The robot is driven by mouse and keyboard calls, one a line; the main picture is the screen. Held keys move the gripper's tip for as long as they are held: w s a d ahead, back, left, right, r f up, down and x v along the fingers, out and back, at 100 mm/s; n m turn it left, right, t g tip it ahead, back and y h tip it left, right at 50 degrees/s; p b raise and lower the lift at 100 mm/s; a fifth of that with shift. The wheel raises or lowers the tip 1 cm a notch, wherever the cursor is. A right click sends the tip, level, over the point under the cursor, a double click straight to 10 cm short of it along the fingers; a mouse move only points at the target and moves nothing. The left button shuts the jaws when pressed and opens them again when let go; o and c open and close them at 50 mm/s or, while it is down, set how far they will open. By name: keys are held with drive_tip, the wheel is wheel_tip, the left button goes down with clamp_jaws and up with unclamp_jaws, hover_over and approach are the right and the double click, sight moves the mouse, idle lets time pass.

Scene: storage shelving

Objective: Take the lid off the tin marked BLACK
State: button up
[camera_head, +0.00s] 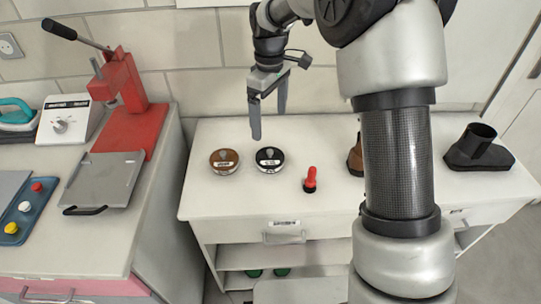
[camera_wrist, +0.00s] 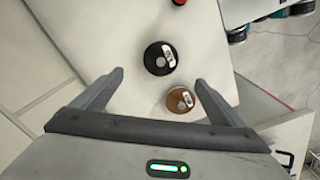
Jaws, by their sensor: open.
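A round tin with a black lid (camera_head: 269,159) stands on the white cabinet top; its label is too small to read. It also shows in the wrist view (camera_wrist: 160,58). A similar tin with a brown lid (camera_head: 224,160) stands just left of it, and it shows in the wrist view (camera_wrist: 180,99) nearer my fingers. Both lids have a pale label and seem seated on their tins. My gripper (camera_head: 268,120) is open and empty, above and behind the black tin. In the wrist view its two fingers (camera_wrist: 155,82) are spread wide, touching neither tin.
A red-topped stamp-like object (camera_head: 310,180) stands right of the tins. A brown object (camera_head: 355,156) is partly hidden behind my arm. A black nozzle-like piece (camera_head: 478,148) sits at the right. A red lever press (camera_head: 125,100) stands on the left counter. The cabinet top's front left is clear.

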sight(270, 151)
wheel_tip(270, 151, down, 13)
drive_tip(key=shift+s+r+b, duration=0.1)
drive_tip(key=shift+r+b, duration=0.1)
drive_tip(key=shift+b, duration=0.75)
drive_tip(key=shift+c, duration=0.5)
drive_tip(key=shift+r, duration=0.1)
drive_tip(key=c, duration=1)
